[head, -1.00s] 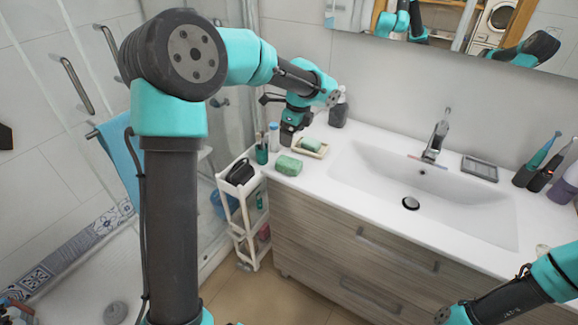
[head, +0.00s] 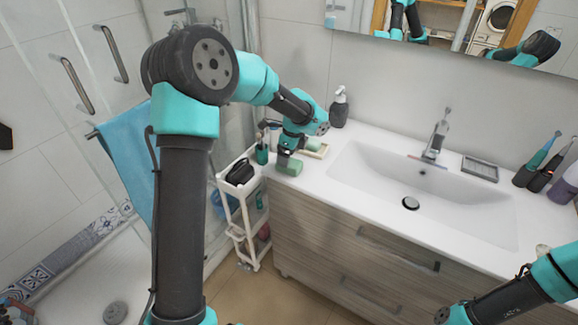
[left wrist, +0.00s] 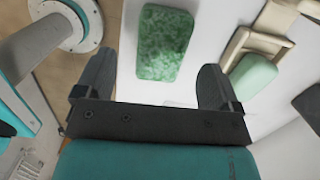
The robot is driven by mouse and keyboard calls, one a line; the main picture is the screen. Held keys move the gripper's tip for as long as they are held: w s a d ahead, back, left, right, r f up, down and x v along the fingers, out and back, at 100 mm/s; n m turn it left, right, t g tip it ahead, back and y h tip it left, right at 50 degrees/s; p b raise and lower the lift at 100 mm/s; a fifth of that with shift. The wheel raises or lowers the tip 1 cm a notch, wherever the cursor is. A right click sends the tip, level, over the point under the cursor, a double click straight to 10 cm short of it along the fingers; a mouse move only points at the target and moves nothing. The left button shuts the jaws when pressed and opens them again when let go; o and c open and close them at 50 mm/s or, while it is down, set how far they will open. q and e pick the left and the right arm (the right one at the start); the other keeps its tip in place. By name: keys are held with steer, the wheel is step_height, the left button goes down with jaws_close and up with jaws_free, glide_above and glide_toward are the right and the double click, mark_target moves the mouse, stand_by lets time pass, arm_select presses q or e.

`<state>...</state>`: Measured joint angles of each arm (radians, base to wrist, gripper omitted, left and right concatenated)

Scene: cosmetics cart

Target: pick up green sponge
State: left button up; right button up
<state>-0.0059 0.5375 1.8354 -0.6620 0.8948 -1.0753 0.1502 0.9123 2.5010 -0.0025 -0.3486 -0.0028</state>
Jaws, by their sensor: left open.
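The green sponge (head: 290,168) lies on the white counter at its left front corner, partly covered by my left gripper (head: 284,153) in the head view. In the left wrist view the speckled green sponge (left wrist: 167,45) lies ahead of and between the two fingers of my left gripper (left wrist: 157,64). The gripper is open and empty, with no finger seen touching the sponge. My right gripper (head: 443,316) is at the bottom right edge of the head view, too small and cut off to show its jaws.
A beige soap dish (left wrist: 245,42) with a pale green soap bar (left wrist: 252,75) is just right of the sponge. A dark soap dispenser (head: 339,110) stands behind. A green cup (head: 262,155) and white cart (head: 250,218) are at left. The sink (head: 430,185) is at right.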

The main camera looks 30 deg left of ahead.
arm_select(q)
steer(key=shift+w+a+f, duration=0.1)
steer(key=shift+a+f, duration=0.05)
steer(key=shift+f, duration=2.3)
steer(key=shift+f, duration=0.2)
steer(key=shift+c, duration=0.5)
steer(key=c, duration=0.9)
